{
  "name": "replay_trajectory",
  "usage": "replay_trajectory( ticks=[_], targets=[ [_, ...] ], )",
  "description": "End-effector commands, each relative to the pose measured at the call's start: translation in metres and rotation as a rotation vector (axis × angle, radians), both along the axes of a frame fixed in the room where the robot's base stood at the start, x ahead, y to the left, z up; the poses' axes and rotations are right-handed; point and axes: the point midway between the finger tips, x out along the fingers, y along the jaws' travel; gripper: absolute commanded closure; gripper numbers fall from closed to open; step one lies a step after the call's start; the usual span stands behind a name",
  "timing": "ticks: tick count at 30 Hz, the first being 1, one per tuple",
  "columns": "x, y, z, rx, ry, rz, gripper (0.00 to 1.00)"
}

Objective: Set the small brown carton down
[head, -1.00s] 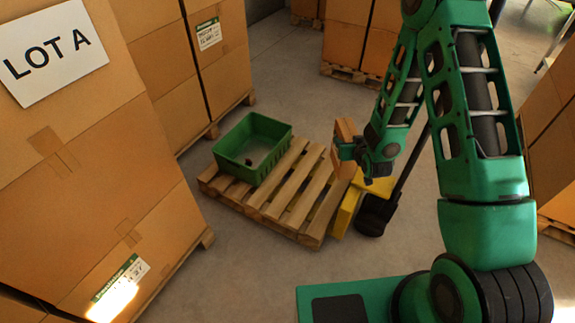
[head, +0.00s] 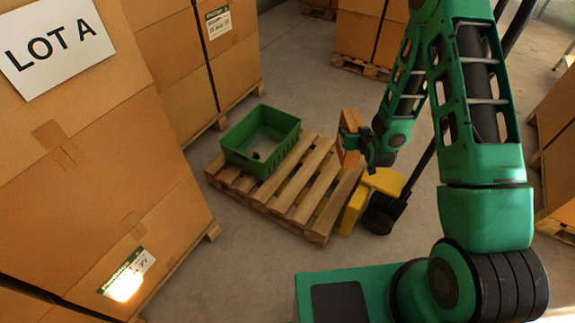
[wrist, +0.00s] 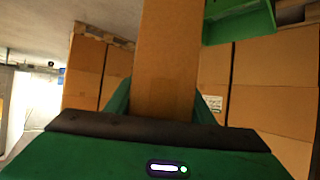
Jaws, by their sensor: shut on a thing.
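The small brown carton (head: 347,139) is held in my gripper (head: 350,143), above the right part of the wooden pallet. In the wrist view the carton (wrist: 168,60) stands out between the two green fingers (wrist: 165,100), which are shut on it. My gripper's far finger is partly hidden by the carton in the head view. The carton appears clear of the pallet slats, though the exact gap is hard to tell.
A green crate (head: 228,155) with a small dark thing inside stands on the left of the wooden pallet (head: 318,232). The pallet's right slats are bare. A yellow pallet jack (head: 384,181) is at its right side. Tall carton stacks (head: 100,170) stand at left, with one marked LOT A.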

Motion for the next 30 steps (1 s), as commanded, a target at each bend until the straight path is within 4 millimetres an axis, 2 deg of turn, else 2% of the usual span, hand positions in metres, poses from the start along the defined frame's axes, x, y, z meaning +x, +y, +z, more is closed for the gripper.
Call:
replay_trajectory(
  ticks=[6, 15, 22, 30],
  targets=[
    [0.026, 0.009, -0.048, 0.0, -0.001, 0.019, 1.0],
    [0.053, 0.023, -0.121, -0.002, -0.001, 0.053, 1.0],
    [0.065, 0.034, -0.179, -0.005, -0.002, 0.082, 1.0],
    [0.068, 0.048, -0.246, -0.008, -0.003, 0.12, 1.0]
  ],
)
